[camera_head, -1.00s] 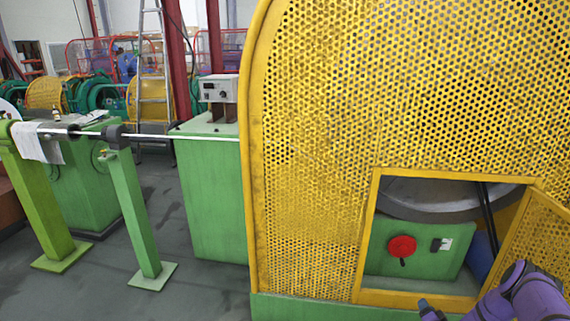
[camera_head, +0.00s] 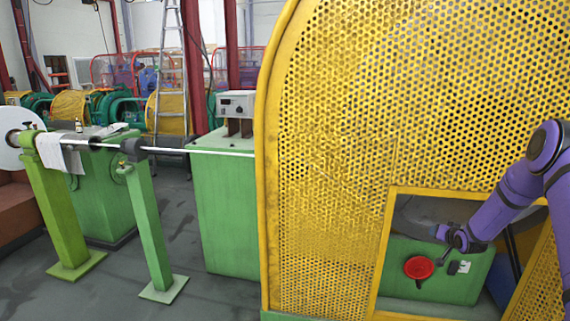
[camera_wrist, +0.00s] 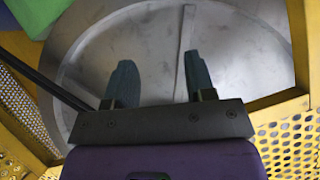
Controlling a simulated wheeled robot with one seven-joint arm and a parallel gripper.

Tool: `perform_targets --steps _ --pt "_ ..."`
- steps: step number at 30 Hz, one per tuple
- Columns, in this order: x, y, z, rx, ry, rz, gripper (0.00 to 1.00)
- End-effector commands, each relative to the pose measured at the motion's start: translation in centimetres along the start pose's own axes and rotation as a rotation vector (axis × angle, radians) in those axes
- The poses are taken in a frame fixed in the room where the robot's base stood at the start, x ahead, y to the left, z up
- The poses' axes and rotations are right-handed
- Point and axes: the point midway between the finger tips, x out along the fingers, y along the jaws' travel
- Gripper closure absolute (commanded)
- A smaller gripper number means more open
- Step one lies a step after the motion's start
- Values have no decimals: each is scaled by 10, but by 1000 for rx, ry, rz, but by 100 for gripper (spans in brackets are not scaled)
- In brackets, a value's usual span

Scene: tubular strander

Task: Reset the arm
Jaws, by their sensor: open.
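My purple arm reaches in from the right in the head view. My gripper (camera_head: 452,238) is in front of the opening in the yellow perforated guard (camera_head: 335,150), above and right of a red round knob (camera_head: 418,267) on a green panel. In the wrist view my gripper (camera_wrist: 155,82) is open, with two dark ribbed fingers apart and nothing between them. Behind the fingers is a large grey metal disc (camera_wrist: 240,55). The head view does not clearly show whether the gripper touches anything.
The opening has a yellow frame (camera_head: 388,245) and an open mesh door (camera_head: 540,285) at lower right. A small switch (camera_head: 459,267) is beside the knob. A white rod (camera_head: 215,151) runs left from the guard past green posts (camera_head: 155,225).

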Motion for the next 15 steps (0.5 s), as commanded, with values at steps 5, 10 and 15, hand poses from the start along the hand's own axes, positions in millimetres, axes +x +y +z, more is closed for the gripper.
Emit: perform_targets --steps 5,10,15 --pt "-40 -43 -49 -70 -47 32 50" --pt "-84 -80 -85 -127 -94 65 50" --pt "-134 -115 -112 -176 -141 96 50"
